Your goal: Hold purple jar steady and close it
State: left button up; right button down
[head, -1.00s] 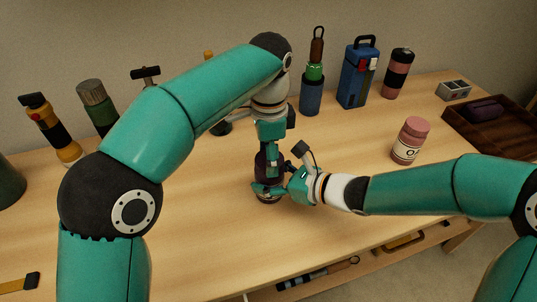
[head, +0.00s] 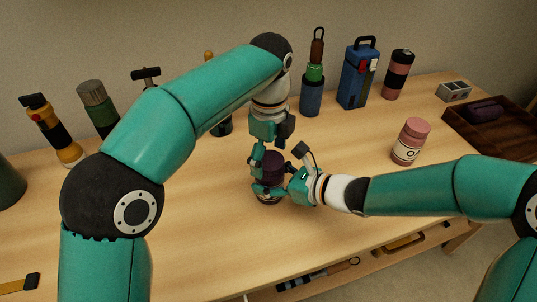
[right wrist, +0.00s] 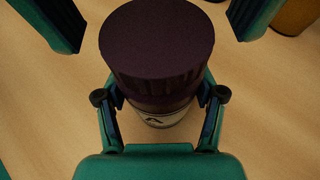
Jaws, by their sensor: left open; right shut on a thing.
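The purple jar (head: 272,165) stands upright on the workbench, its dark purple lid on top. In the right wrist view the lid (right wrist: 157,45) sits level above the jar's white label (right wrist: 165,119). My right gripper (head: 268,189) is shut on the jar's body from the right, one finger on each side below the lid. My left gripper (head: 271,150) points down over the lid and is open. Its fingers stand apart from the lid on both sides, at the upper corners of the right wrist view. The jar's far side is hidden.
A pink jar (head: 411,141) stands to the right, near a dark wooden tray (head: 490,140). The bench front is mostly clear. A lower shelf (head: 370,262) holds more tools.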

pick_arm(q)
jog(key=shift+r, duration=2.2)
jog(key=shift+c, duration=0.4)
